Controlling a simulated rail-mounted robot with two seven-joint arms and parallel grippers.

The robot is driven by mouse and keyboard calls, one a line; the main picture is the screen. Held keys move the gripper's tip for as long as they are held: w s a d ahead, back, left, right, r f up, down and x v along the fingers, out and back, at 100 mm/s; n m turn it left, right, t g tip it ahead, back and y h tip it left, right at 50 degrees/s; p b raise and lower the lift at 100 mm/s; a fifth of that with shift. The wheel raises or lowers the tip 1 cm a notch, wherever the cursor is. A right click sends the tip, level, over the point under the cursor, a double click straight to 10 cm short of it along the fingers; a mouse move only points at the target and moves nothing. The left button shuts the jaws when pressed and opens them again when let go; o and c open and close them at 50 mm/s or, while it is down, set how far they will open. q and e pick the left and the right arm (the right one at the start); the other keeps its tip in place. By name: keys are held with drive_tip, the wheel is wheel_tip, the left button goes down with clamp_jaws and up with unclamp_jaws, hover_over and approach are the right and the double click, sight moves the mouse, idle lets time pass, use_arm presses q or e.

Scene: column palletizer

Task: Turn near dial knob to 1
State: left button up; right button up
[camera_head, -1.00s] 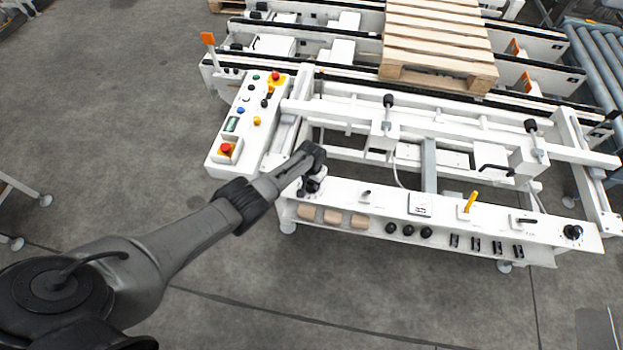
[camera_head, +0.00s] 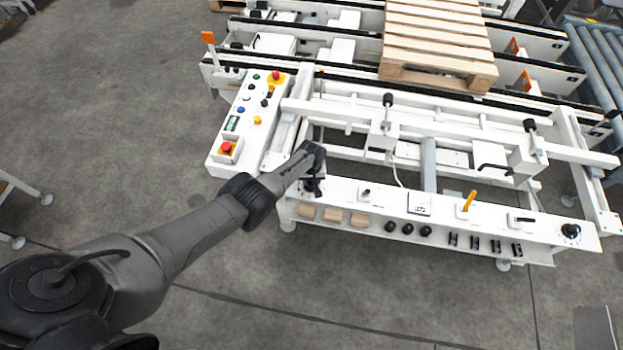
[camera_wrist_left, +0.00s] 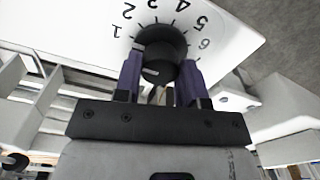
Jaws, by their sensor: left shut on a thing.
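The near dial knob (camera_wrist_left: 158,52) is black and round, on a white panel with a printed scale from 1 to 6 around it in the left wrist view. My left gripper (camera_wrist_left: 160,82) has its two purple-padded fingers on either side of the knob and is shut on it. Pale marks show on the knob's side and face; which number it points to is hard to tell. My right gripper is out of view.
A second black dial (camera_head: 571,231) sits at the shelf's right end. A small switch (camera_head: 365,193), a yellow lever (camera_head: 469,201) and a black handle (camera_head: 524,219) lie along the shelf (camera_head: 340,190). A button panel (camera_head: 243,125) stands behind on the left. Floor in front is clear.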

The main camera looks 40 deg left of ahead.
use_arm(q)
drive_tip(key=shift+r, duration=0.1)
idle(0.3)
drive_tip(key=o, duration=0.9)
drive_tip(key=shift+r+p, duration=4.4)
drive_tip(key=shift+r, duration=2.45)
